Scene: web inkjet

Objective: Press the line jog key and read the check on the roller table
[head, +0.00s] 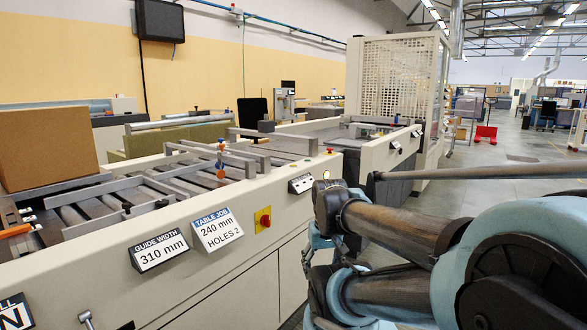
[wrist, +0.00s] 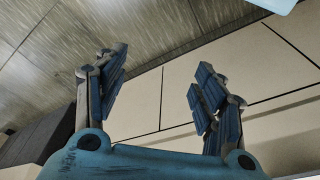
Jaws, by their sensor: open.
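The roller table (head: 95,212) runs along the left of the head view, with dark rollers and grey guide bars on top. Its cream front carries a sign reading "GUIDE WIDTH 310 mm" (head: 160,250) and a sign reading "TABLE JOB 240 mm HOLES 2" (head: 217,231). A red-and-yellow switch (head: 263,219) is right of them. A small dark-edged plate (head: 300,184) is further along; its text is too small to read. I cannot tell which control is the line jog key. My gripper (wrist: 160,72) is open and empty in the wrist view, above cream panels and grey floor.
A large brown box (head: 45,145) stands at the table's left end. A mesh-sided machine cabinet (head: 398,75) stands beyond the table. Open floor (head: 500,155) lies at right. A partly cut-off sign (head: 14,315) is lower left.

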